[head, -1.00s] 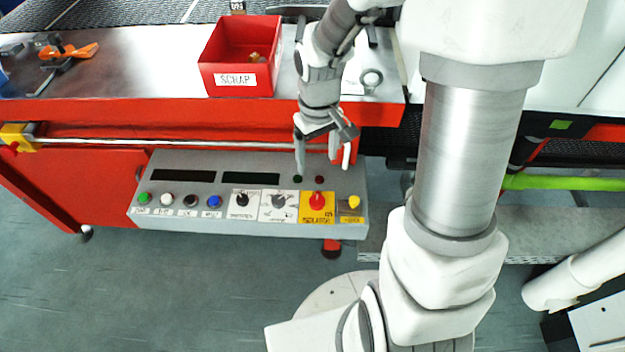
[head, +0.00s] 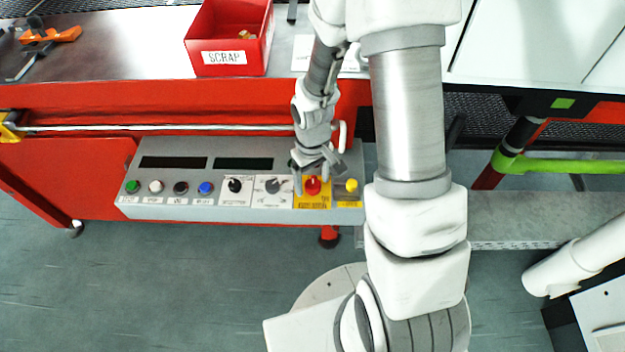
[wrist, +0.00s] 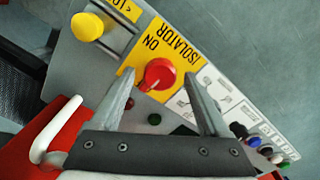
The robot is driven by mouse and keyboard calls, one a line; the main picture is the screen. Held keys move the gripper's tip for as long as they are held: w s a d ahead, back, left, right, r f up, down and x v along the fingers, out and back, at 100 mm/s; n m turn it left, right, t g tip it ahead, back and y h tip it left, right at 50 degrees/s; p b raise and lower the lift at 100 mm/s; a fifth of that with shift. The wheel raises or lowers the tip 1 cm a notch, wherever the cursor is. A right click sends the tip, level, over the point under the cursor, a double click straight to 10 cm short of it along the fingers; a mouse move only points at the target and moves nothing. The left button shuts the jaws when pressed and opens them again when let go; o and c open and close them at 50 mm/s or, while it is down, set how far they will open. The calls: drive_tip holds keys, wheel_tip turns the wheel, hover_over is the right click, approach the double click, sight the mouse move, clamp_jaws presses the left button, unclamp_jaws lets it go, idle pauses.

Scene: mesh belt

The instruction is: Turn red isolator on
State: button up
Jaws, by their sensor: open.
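The red isolator knob (head: 312,186) sits on a yellow plate near the right end of the grey control panel (head: 130,205). In the wrist view the red knob (wrist: 159,74) shows on its yellow plate, with the words ISOLATOR and ON readable. My gripper (head: 312,178) is open at the panel, with its fingers around or just above the knob in the head view. In the wrist view my gripper (wrist: 158,88) has one finger on each side of the knob, with gaps showing. I cannot tell the exact fingertip depth or any contact.
A yellow knob (head: 351,185) stands right of the isolator. A black selector (head: 235,185), a grey selector (head: 272,186) and several push buttons lie to its left. A white handle (wrist: 55,130) is beside the panel. A red scrap bin (head: 224,57) stands on the table above.

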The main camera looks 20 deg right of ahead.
clamp_jaws()
idle(0.3)
drive_tip(key=shift+m, duration=0.4)
drive_tip(key=m, duration=0.3)
drive_tip(key=shift+m+b, duration=0.3)
drive_tip(key=shift+b, duration=0.05)
drive_tip(key=m, duration=0.4)
drive_tip(key=shift+r+m, duration=0.1)
drive_tip(key=shift+m, duration=0.2)
drive_tip(key=m+p, duration=0.1)
drive_tip(key=m, duration=0.3)
drive_tip(key=shift+m+p, duration=0.3)
drive_tip(key=shift+p, duration=0.1)
drive_tip(key=shift+m+p, duration=0.85)
drive_tip(key=shift+m, duration=1.35)
